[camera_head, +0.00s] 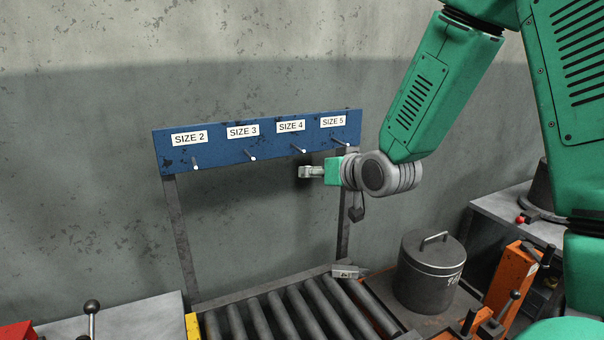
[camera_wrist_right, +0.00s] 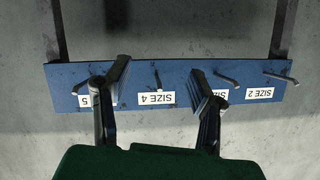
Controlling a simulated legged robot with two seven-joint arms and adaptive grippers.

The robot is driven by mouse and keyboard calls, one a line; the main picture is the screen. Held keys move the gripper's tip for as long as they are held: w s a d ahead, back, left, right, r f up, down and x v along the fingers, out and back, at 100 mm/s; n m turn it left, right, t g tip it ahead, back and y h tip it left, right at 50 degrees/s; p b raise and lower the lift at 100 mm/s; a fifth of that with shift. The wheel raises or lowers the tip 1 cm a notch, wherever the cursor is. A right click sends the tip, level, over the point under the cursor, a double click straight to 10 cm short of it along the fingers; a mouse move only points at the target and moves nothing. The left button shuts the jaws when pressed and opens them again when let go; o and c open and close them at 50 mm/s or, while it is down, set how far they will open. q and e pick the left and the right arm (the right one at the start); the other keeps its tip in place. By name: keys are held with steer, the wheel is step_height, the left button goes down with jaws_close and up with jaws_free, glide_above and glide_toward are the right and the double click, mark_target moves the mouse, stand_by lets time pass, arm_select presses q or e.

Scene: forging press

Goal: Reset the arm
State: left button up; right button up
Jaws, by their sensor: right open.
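My right arm comes in from the right in the head view. Its gripper (camera_head: 311,172) is beside the blue board (camera_head: 220,152), below the SIZE 4 and SIZE 5 labels. In the right wrist view the gripper (camera_wrist_right: 159,78) has its two fingers apart with nothing between them. The board shows upside down behind the fingers, and the left finger partly covers the SIZE 5 label. The board's pegs, such as the SIZE 2 peg (camera_head: 195,162), carry nothing that I can see. My left gripper is not in view.
A roller conveyor (camera_head: 290,315) lies below the board, with a small metal piece (camera_head: 345,271) at its far end. A lidded grey pot (camera_head: 430,275) stands right of it, near an orange machine part (camera_head: 512,275). A lever (camera_head: 92,312) is at lower left.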

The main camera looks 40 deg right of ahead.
steer(key=s+a+f+n+g+y, duration=0.1)
steer(key=s+a+f+g, duration=0.2)
steer(key=f, duration=0.5)
steer(key=s+a+f+n+g, duration=0.1)
steer(key=s+a+f+g, duration=0.2)
steer(key=f, duration=0.6)
steer(key=s+a+f+n+g+y, duration=0.1)
steer(key=s+a+f, duration=0.35)
steer(key=f, duration=0.35)
steer(key=s+a+f+n+g+y, duration=0.1)
steer(key=s+a+f+g, duration=0.2)
steer(key=s+f, duration=0.55)
steer(key=s+a+f+n+g, duration=0.1)
steer(key=s+a+f+g, duration=0.3)
steer(key=s, duration=0.8)
arm_select(q)
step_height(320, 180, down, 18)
steer(key=b, duration=1.8)
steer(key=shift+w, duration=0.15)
arm_select(e)
step_height(320, 180, down, 19)
steer(key=w+a+t, duration=0.1)
steer(key=w, duration=0.1)
steer(key=shift+a+r+n, duration=0.15)
steer(key=shift+n, duration=0.15)
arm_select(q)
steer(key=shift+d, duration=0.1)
